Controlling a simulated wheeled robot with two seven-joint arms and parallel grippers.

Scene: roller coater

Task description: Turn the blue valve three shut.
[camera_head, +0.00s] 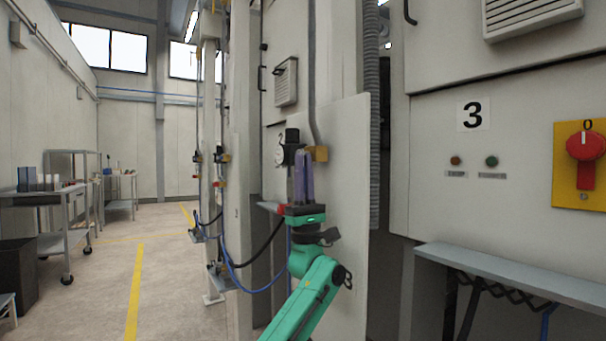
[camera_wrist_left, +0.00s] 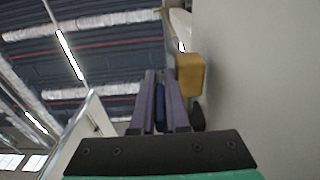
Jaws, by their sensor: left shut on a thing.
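My left gripper (camera_head: 300,152) is upright in front of the pale machine panel, its purple fingers pointing up. In the left wrist view the two fingers (camera_wrist_left: 160,75) are closed around a blue piece (camera_wrist_left: 161,98), which looks like the blue valve's handle. A yellow-brass valve body (camera_head: 318,153) sits just right of the fingertips on a grey vertical pipe; it also shows in the left wrist view (camera_wrist_left: 190,73). In the head view the fingers hide the blue handle, and its angle is hard to tell. My right gripper is not in view.
A sign with a 3 (camera_head: 473,115) and a red rotary switch (camera_head: 586,146) are on the right cabinet. A grey ledge (camera_head: 500,268) juts out below. Blue and black hoses (camera_head: 250,290) hang left of my arm. Open floor (camera_head: 165,290) lies to the left.

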